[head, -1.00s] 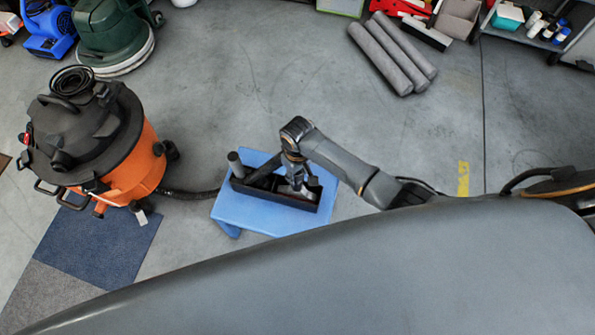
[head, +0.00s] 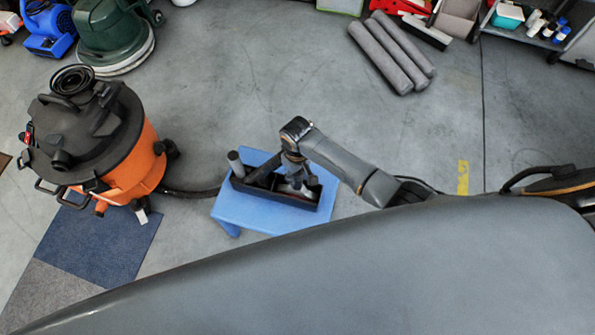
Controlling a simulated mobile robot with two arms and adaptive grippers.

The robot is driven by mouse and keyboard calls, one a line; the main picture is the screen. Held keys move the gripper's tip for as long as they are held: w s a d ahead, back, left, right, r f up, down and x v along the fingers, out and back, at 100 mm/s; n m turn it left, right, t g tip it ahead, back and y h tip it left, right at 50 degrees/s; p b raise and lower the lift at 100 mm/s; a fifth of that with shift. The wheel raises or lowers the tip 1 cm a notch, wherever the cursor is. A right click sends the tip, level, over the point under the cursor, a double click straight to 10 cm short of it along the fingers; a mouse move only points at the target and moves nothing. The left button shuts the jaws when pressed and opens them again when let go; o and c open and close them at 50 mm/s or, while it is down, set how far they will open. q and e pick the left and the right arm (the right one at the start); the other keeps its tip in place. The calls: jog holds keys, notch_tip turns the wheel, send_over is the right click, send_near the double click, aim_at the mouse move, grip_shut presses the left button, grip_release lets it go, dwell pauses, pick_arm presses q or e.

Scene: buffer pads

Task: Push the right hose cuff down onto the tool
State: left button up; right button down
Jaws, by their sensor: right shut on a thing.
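My right gripper (head: 295,178) points down over the black tray (head: 282,201) on the blue stool (head: 262,222). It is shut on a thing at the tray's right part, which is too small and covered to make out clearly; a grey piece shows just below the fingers. A grey cylindrical piece (head: 235,162) stands up at the tray's left end, beside a dark tube (head: 264,171) lying slanted. I cannot tell which part is the right hose cuff or how it sits on the tool. My left gripper is not in view.
An orange and black vacuum (head: 135,160) stands at the left, its dark hose (head: 190,192) running to the stool. Grey rolls (head: 392,55) lie on the floor at the back. The floor between is clear. My own body fills the lower right.

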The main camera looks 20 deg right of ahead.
jog(key=shift+f, duration=0.15)
jog(key=c, duration=0.7)
grip_release()
notch_tip(320, 180, up, 12)
jog(key=shift+r, duration=0.1)
jog(key=shift+f, duration=0.2)
